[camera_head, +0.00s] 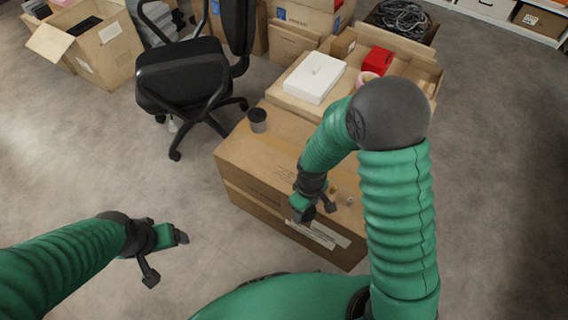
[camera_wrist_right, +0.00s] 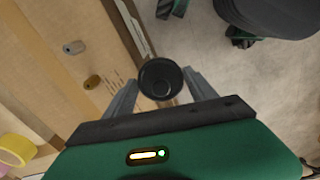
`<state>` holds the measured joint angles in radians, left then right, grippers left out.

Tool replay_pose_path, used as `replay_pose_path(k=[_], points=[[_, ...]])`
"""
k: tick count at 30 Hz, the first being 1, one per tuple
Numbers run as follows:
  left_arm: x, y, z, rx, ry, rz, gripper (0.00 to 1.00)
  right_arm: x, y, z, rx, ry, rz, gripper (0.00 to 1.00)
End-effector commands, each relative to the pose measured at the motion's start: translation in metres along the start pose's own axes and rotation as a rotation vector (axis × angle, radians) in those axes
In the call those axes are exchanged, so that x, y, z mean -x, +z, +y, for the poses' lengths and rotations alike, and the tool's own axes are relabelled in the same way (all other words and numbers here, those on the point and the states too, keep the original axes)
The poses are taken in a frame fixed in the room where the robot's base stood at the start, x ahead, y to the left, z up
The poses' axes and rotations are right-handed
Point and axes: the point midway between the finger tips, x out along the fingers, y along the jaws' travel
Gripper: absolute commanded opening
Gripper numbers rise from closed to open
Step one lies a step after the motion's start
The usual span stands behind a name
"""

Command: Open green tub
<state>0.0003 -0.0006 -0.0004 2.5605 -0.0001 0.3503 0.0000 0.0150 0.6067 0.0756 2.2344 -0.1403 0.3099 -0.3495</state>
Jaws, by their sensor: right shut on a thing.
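My right gripper (camera_head: 317,211) hangs over the near side of the large carton. In the right wrist view its fingers (camera_wrist_right: 160,88) are shut on a dark round thing (camera_wrist_right: 160,78), seen from its end. I cannot tell whether that is part of the green tub; no green tub can be made out in either view, and my green arm hides part of the carton top. My left gripper (camera_head: 166,256) is open and empty over the floor at the lower left.
The large carton (camera_head: 238,160) carries a dark cup (camera_head: 257,120) and small pieces (camera_head: 350,200). Behind are a white box (camera_head: 314,77), a red box (camera_head: 378,60) and a pink tape roll (camera_head: 366,77). A black chair (camera_head: 182,73) stands to the left. Floor at right is clear.

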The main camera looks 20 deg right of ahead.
Motion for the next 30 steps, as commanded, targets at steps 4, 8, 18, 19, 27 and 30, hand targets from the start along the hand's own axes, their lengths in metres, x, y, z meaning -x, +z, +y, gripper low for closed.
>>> replay_pose_path(k=[4,8,18,19,27,30], points=[[-0.008,0.002,0.000,-0.001,0.000,0.000,0.78,-0.008,-0.003,0.017,-0.015,-0.002,0.005,0.17],[-0.022,0.005,0.000,-0.001,0.000,0.000,0.78,-0.014,-0.025,0.052,-0.015,-0.001,0.006,0.17],[-0.049,0.011,0.000,-0.001,0.000,0.000,0.78,-0.019,-0.075,0.127,-0.008,-0.001,0.004,0.17],[-0.049,0.011,0.000,-0.001,0.000,0.000,0.78,-0.018,-0.077,0.130,-0.008,-0.001,0.004,0.17],[-0.074,0.017,0.000,-0.001,0.000,0.000,0.78,-0.052,-0.079,0.134,-0.007,-0.003,0.001,0.17],[-0.074,0.017,0.000,-0.001,0.000,0.000,0.78,-0.053,-0.079,0.134,-0.007,-0.001,0.002,0.17]])
